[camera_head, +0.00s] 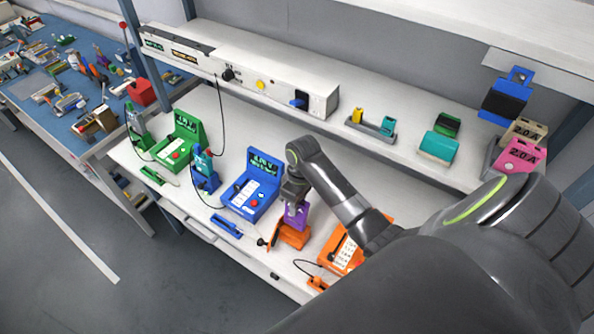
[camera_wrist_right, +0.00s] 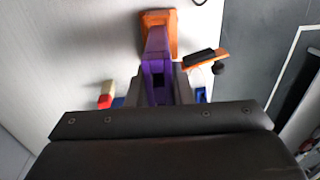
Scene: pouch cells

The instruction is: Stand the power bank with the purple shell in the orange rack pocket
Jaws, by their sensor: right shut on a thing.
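My right gripper (camera_head: 293,194) reaches down from above and is shut on the purple-shelled power bank (camera_head: 296,215). The power bank is roughly upright, its lower end at the top of the orange rack pocket (camera_head: 292,237). I cannot tell how deep it sits in the pocket. In the right wrist view the purple shell (camera_wrist_right: 156,48) runs from between the fingers (camera_wrist_right: 160,88) to the orange rack (camera_wrist_right: 172,22), with its lower end overlapping the rack. My left gripper is not in view.
A blue station (camera_head: 250,196) and blue holder (camera_head: 205,172) stand left of the rack, with green ones (camera_head: 181,140) farther left. An orange station (camera_head: 346,251) is to the right, partly behind my arm. A shelf (camera_head: 385,148) runs behind, above the white bench.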

